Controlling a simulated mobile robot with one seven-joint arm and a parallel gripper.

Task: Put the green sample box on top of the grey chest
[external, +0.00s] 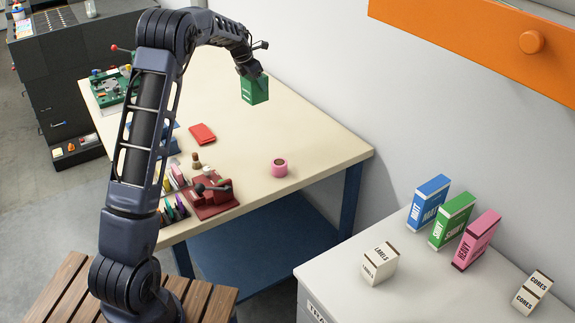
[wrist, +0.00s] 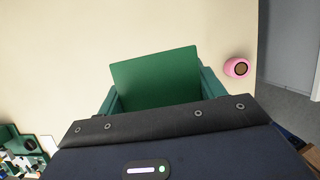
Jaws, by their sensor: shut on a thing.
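My gripper (external: 250,72) is shut on a green box (external: 254,91) with small white marks on its side. It holds the box in the air above the cream worktable (external: 325,146), towards its back edge by the wall. In the wrist view the box's plain green face (wrist: 157,73) sticks out beyond the dark gripper body. A light grey chest (external: 330,290) with a flat top stands at the lower right, and my gripper is well away from it. A dark grey drawer unit (external: 50,92) stands at the far left.
On the light grey chest stand blue (external: 429,203), green (external: 452,220) and pink (external: 477,240) upright boxes and small cream boxes (external: 379,264). The table holds a pink roll (external: 279,168), a red item (external: 202,134) and tools. An orange wall unit (external: 480,40) hangs at the upper right.

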